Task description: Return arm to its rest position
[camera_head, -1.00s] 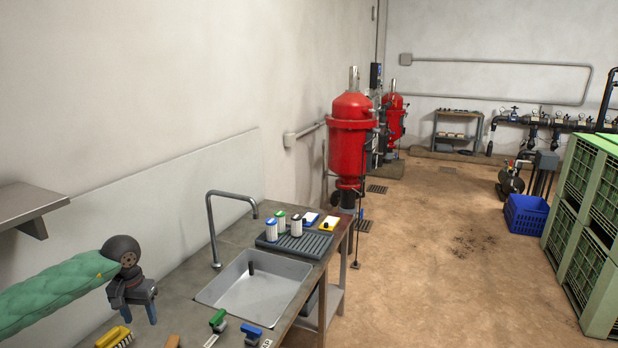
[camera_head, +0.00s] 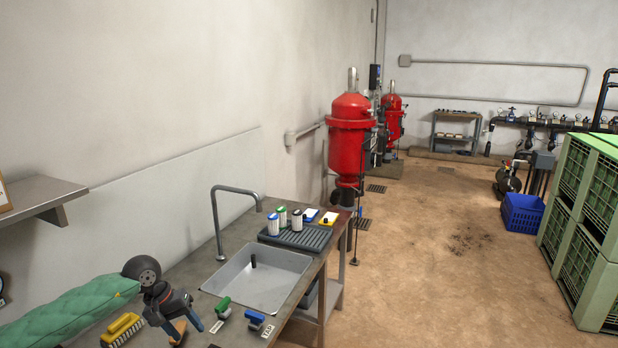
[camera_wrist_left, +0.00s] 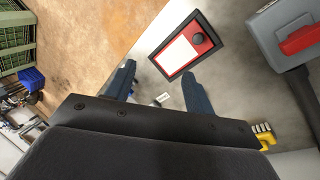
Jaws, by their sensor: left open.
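My left arm comes in from the lower left in a green quilted sleeve. Its dark gripper (camera_head: 178,325) is above the near end of the grey workbench, left of the sink. The jaws are apart, with blue fingers pointing down. In the left wrist view the two fingers (camera_wrist_left: 158,90) are spread, with nothing held between them. A small pale label shows on the surface beyond them. My right arm and gripper are not in view.
The sink (camera_head: 258,290), tap (camera_head: 216,225) and ribbed tray (camera_head: 297,237) are farther along. A metal shelf (camera_head: 45,196) juts from the left wall.

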